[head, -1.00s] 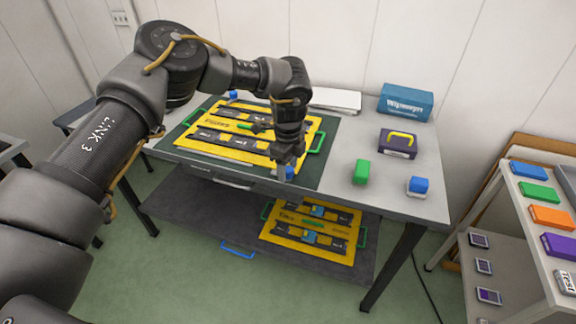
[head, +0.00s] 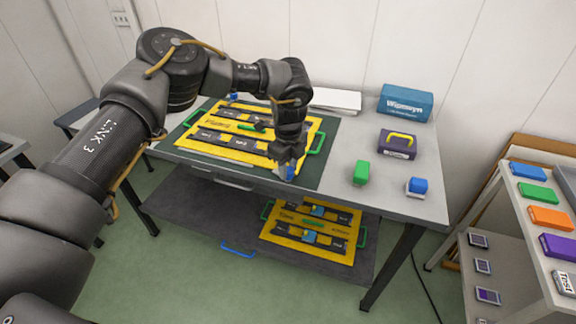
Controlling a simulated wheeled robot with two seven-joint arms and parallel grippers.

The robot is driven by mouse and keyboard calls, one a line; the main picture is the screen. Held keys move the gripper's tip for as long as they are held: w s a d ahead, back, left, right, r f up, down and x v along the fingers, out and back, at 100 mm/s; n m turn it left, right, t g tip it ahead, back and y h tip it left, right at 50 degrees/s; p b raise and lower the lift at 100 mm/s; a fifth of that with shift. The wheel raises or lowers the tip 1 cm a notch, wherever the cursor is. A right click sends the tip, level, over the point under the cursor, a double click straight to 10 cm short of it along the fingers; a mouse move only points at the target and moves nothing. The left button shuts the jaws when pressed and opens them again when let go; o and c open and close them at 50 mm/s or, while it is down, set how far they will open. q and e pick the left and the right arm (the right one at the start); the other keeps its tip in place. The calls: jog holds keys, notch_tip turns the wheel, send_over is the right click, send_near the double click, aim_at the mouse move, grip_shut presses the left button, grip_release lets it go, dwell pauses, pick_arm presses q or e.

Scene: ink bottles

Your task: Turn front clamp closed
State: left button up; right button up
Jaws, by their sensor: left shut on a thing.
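The yellow board (head: 222,143) with black strips lies on a dark mat on the table. A blue front clamp (head: 290,173) sits at the mat's front edge, mostly hidden by my left gripper. My left gripper (head: 287,170) points down and is shut on this blue clamp. Another blue clamp (head: 231,97) shows at the back left of the board. The clamp's exact angle is hidden by the fingers. My right gripper is not in view.
A green block (head: 361,173), a blue-and-white block (head: 417,187), a purple box (head: 397,143) and a blue box (head: 405,103) stand on the table's right side. A second yellow board (head: 284,233) lies on the lower shelf. A rack with coloured blocks (head: 539,192) stands at the right.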

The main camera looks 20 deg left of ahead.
pick_arm(q)
jog(key=shift+m, duration=0.9)
jog(key=m+p, duration=0.1)
jog(key=m, duration=0.3)
jog(key=shift+m, duration=0.3)
jog(key=m, duration=0.2)
jog(key=shift+m, duration=0.3)
jog(key=m, duration=0.4)
jog(key=shift+m, duration=1.2)
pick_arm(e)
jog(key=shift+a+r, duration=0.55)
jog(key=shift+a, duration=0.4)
pick_arm(q)
jog(key=o, duration=1)
jog(key=shift+c, duration=0.2)
